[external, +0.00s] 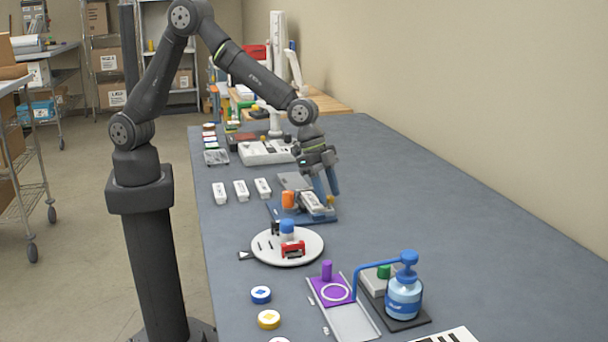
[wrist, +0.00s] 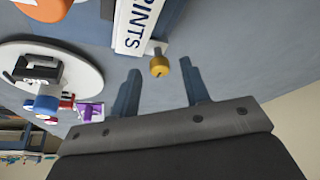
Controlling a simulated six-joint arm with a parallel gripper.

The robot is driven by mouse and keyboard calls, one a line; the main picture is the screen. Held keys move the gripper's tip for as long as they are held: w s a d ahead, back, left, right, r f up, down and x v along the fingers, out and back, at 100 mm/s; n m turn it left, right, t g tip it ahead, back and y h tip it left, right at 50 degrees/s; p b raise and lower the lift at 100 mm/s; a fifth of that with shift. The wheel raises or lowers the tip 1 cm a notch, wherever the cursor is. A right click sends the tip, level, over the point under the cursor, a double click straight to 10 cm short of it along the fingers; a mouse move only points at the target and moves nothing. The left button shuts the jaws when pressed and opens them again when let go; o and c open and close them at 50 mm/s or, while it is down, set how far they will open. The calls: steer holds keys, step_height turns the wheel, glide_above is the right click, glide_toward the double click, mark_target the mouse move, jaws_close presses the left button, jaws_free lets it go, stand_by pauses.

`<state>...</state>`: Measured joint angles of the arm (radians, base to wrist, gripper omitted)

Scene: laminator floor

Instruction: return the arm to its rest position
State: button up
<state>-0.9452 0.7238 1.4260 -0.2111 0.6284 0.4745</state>
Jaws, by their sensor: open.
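My gripper (external: 327,184) is open, with two blue fingers pointing down over the right part of the table. A white block (external: 313,202) lies on a blue base plate (external: 328,217) just below and left of the fingers. In the wrist view the white block (wrist: 138,22) shows the letters "INTS" and a brass-coloured knob (wrist: 159,66) at its end, near the fingertips. My arm is bent forward over the table.
A round white tray (external: 263,252) with small parts lies nearer the camera. Several white blocks (external: 241,190) lie to the left. A blue pump bottle (external: 404,296) stands at the front. The table's right side is clear.

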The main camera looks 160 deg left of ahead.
steer(key=shift+w+d+n+g+y, duration=0.1)
steer(key=shift+n+g+y, duration=0.25)
steer(key=shift+n, duration=0.9)
steer(key=shift+w+d+n+g+y, duration=0.1)
steer(key=shift+n+g+y, duration=0.25)
steer(key=shift+n, duration=0.9)
steer(key=shift+n, duration=0.3)
steer(key=shift+s+a+m, duration=0.1)
steer(key=shift+m, duration=0.3)
steer(key=shift+s+a+m+t+h, duration=0.1)
steer(key=shift+m+t+h, duration=0.25)
steer(key=shift+m, duration=0.85)
steer(key=shift+m+t+h, duration=0.35)
steer(key=shift+m, duration=0.85)
steer(key=shift+m, duration=0.3)
